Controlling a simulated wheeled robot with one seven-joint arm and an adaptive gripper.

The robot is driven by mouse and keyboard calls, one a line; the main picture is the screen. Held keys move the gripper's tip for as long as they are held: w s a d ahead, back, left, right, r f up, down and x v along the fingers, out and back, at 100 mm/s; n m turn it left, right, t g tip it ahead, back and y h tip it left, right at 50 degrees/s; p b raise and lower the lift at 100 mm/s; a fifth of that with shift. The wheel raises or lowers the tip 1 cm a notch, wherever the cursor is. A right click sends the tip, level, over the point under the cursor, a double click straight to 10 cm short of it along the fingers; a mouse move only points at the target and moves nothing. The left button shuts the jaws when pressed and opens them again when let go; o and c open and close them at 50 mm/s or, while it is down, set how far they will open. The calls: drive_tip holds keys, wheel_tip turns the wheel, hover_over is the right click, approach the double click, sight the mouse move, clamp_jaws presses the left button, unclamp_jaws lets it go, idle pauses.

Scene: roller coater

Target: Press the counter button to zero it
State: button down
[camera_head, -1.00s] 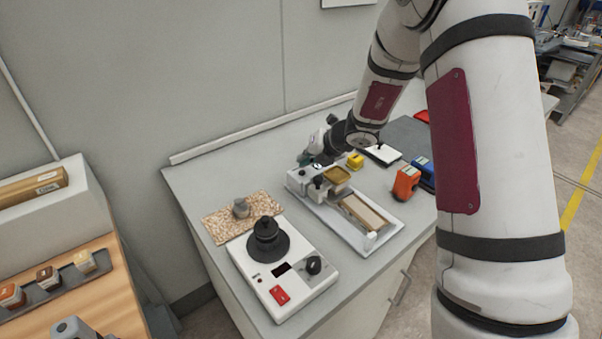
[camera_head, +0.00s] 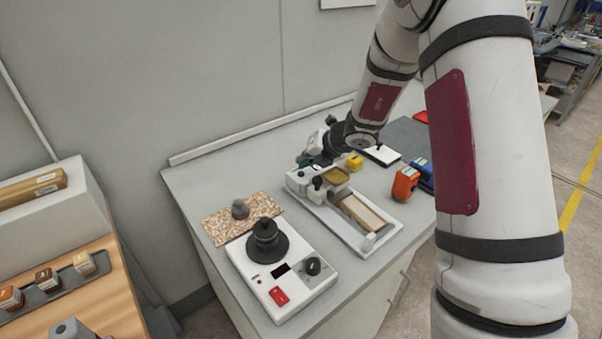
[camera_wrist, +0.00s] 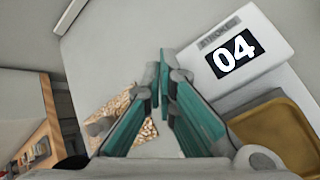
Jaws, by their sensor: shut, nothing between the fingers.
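The roller coater (camera_head: 352,218) is a long white machine on the grey bench, with a brown-yellow pan (camera_head: 335,178) near its far left end. In the wrist view its white housing (camera_wrist: 272,40) shows a black counter display (camera_wrist: 235,50) reading 04, with small print beside it that looks like "STROKES". I cannot make out the counter button for certain. My gripper (camera_wrist: 163,62) has teal fingers, shut and empty, pointing past the left side of the display. In the head view my gripper (camera_head: 305,160) is just behind the coater's far left end; contact cannot be told.
A white device with a black knob (camera_head: 266,240) and red switch (camera_head: 279,296) stands at the front left. A speckled board (camera_head: 228,222) with a grey lump lies behind it. Yellow (camera_head: 355,162), orange (camera_head: 405,184) and blue (camera_head: 421,169) items sit right of the coater.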

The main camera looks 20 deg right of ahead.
sight(304, 172)
drive_tip(key=shift+f, duration=0.1)
idle(0.3)
drive_tip(key=shift+f+b, duration=0.3)
drive_tip(key=shift+b, duration=0.05)
drive_tip(key=shift+f+b, duration=0.4)
drive_tip(key=shift+f, duration=0.05)
idle(0.7)
drive_tip(key=shift+r, duration=0.1)
drive_tip(key=shift+r+p, duration=0.7)
drive_tip(key=shift+r, duration=0.05)
wheel_tip(304, 172, up, 3)
drive_tip(key=shift+s+p, duration=0.1)
drive_tip(key=shift+p, duration=1.1)
drive_tip(key=shift+r+p, duration=0.7)
drive_tip(key=shift+r, duration=0.35)
